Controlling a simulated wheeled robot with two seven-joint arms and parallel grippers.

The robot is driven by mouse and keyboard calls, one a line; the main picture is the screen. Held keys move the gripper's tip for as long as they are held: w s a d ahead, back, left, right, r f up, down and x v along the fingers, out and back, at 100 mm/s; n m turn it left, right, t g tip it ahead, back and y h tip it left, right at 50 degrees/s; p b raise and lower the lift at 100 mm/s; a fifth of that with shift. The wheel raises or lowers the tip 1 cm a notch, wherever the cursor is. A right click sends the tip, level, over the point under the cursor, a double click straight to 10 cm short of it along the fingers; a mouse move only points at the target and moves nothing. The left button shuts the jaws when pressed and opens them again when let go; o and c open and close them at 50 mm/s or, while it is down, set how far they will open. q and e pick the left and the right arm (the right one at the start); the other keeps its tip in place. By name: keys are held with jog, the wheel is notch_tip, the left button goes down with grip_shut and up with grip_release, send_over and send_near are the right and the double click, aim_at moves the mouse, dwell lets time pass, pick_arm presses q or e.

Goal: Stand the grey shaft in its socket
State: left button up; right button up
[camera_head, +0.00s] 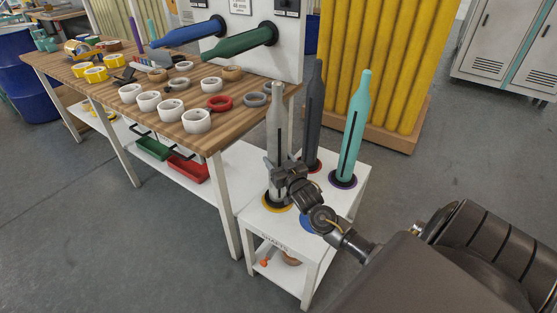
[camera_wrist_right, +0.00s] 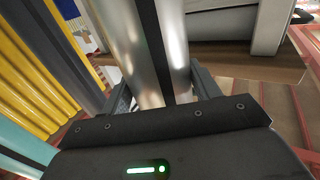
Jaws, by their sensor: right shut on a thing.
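The light grey shaft (camera_head: 277,115) stands upright over the yellow-ringed socket (camera_head: 268,204) on the white shaft stand. Its lower end meets the dark middle of that socket; how deep it sits cannot be told. My right gripper (camera_head: 279,172) is shut around the lower part of the shaft. In the right wrist view the shaft (camera_wrist_right: 140,50), shiny with a dark slot, runs between the fingers. My left gripper is not in view.
A dark grey shaft (camera_head: 315,110) and a teal shaft (camera_head: 356,120) stand close by on the shaft stand (camera_head: 335,205). A blue-ringed spot (camera_head: 307,223) lies in front, partly behind my arm. The wooden table (camera_head: 150,118) with several tape rolls is to the left.

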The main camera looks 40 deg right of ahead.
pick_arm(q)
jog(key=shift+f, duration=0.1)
pick_arm(e)
jog(key=shift+f, duration=0.1)
jog(key=o, duration=1.5)
jog(key=shift+c, duration=0.2)
jog(key=shift+f, duration=0.35)
jog(key=shift+s, duration=0.1)
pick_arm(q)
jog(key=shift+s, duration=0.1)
pick_arm(e)
jog(key=v, duration=1)
jog(key=shift+s+r, duration=0.25)
jog(key=shift+s, duration=0.1)
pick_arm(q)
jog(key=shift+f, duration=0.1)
